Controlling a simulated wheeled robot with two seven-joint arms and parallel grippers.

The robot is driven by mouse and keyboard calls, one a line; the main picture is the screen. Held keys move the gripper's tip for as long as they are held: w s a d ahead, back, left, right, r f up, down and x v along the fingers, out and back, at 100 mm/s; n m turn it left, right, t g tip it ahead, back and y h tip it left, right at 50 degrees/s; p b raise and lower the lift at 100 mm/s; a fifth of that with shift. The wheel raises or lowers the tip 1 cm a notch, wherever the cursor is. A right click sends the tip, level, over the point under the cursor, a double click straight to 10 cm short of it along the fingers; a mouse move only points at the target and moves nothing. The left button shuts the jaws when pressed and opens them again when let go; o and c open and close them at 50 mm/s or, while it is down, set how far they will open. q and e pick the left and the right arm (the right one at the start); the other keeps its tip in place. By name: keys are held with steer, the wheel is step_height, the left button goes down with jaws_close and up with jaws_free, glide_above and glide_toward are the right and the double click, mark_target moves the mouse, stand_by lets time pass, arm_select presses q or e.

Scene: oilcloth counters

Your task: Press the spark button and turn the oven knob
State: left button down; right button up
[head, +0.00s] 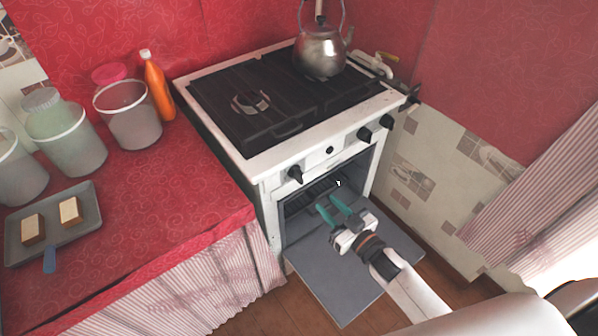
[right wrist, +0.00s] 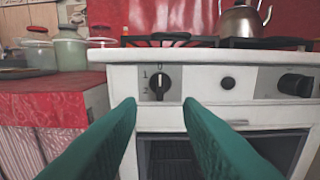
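The white stove's front panel carries a small round black button (head: 329,150), which also shows in the right wrist view (right wrist: 228,84). Left of it is a black knob (head: 295,174), marked 0, 1 and 2 around it in the right wrist view (right wrist: 160,83), its pointer about upright. Two more black knobs (head: 364,134) (head: 387,122) sit to the right; one shows in the wrist view (right wrist: 295,84). My right gripper (head: 331,208), with green fingers, is open and empty in front of the stove, below the panel, touching no control. My left gripper is not in view.
The oven door (head: 340,262) hangs open below my right gripper. A kettle (head: 321,52) stands on the hob. The red counter (head: 150,195) at left holds canisters (head: 133,115), an orange bottle (head: 158,88) and a tray (head: 88,212) with bread.

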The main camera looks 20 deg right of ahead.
mark_target(303, 179)
steer(key=x, duration=1.1)
steer(key=shift+w, duration=0.2)
jaws_close()
